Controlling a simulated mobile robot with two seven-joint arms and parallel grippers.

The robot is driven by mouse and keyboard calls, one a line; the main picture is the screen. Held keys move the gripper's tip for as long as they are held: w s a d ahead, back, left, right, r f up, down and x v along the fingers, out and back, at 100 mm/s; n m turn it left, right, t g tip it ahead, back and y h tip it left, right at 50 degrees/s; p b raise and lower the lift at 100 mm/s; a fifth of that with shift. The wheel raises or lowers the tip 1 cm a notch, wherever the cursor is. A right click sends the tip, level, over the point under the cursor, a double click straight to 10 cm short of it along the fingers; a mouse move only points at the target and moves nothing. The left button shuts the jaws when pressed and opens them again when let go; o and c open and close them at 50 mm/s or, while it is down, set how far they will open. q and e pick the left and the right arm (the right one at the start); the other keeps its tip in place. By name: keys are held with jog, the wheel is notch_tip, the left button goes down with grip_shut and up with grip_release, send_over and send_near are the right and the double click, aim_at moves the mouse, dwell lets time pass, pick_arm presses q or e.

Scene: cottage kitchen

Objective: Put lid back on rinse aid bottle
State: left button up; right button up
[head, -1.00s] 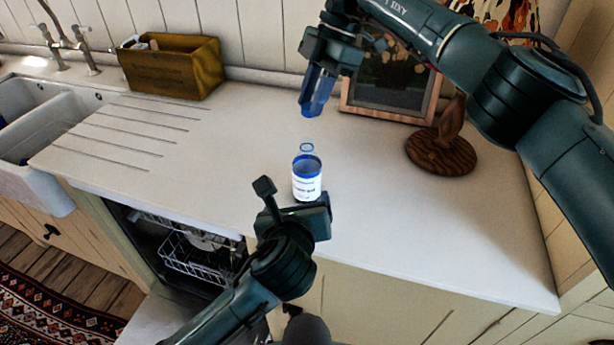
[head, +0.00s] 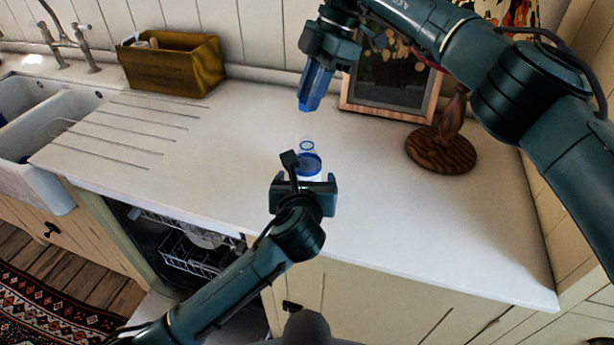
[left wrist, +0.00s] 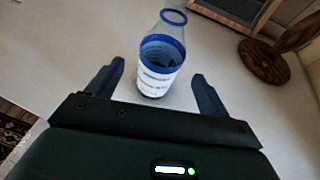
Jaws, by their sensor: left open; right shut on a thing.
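The rinse aid bottle (head: 308,164) stands upright and uncapped on the white worktop, its lower part hidden behind my left gripper in the head view. In the left wrist view the bottle (left wrist: 160,68) has a clear neck with a blue ring, blue contents and a white label. My left gripper (head: 304,180) is open in front of it; in the left wrist view the fingers (left wrist: 160,80) lie either side of the bottle's base, apart from it. My right gripper (head: 317,80) is shut on the blue lid (head: 309,104), held above and behind the bottle.
A picture frame (head: 388,115) and a round wooden stand (head: 442,152) are at the back right. A wooden box (head: 172,66) stands at the back left by the sink (head: 60,140). An open dishwasher (head: 185,245) is below the worktop's front edge. Worktop beside the bottle is clear.

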pick_arm(q)
jog(key=x, duration=0.6)
jog(key=shift+c, duration=0.4)
jog(key=c, duration=1.4)
pick_arm(e)
send_over(311, 138)
jog(key=shift+f, duration=2.5)
